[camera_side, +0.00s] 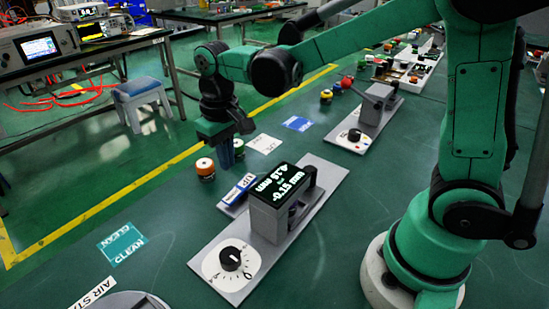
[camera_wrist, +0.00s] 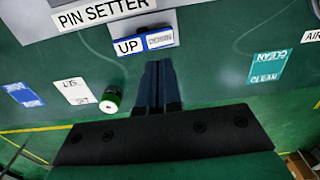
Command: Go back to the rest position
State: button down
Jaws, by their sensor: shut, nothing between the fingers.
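My gripper (camera_side: 230,160) hangs above the green table in the side view, pointing down, with its fingers together and nothing in them. In the wrist view the two dark blue fingers (camera_wrist: 158,85) lie side by side, just below the blue-and-white UP label (camera_wrist: 146,41). In the side view it is behind and to the left of a grey device with a lit display (camera_side: 284,188). A small round button-like cylinder with an orange top (camera_side: 205,167) stands just left of the fingers. The exact height of the fingertips above the table is hard to tell.
The grey base plate carries a black dial (camera_side: 231,259). A plate marked PIN SETTER (camera_wrist: 105,10) is at the top of the wrist view. A teal CLEAN label (camera_side: 122,244) lies on open table. A second grey unit (camera_side: 370,110) and several small parts stand farther back.

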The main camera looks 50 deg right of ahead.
jog(key=shift+s+d+r+t, duration=0.65)
jog(key=shift+s+d+t, duration=0.05)
jog(key=shift+s+t, duration=0.5)
jog(key=shift+s+d+r+t, duration=0.6)
jog(key=shift+s+d+t, duration=0.15)
jog(key=shift+s+t, duration=0.5)
jog(key=shift+s+d+r+t, duration=0.65)
jog(key=shift+s+d+t, duration=0.05)
jog(key=shift+s+t, duration=0.5)
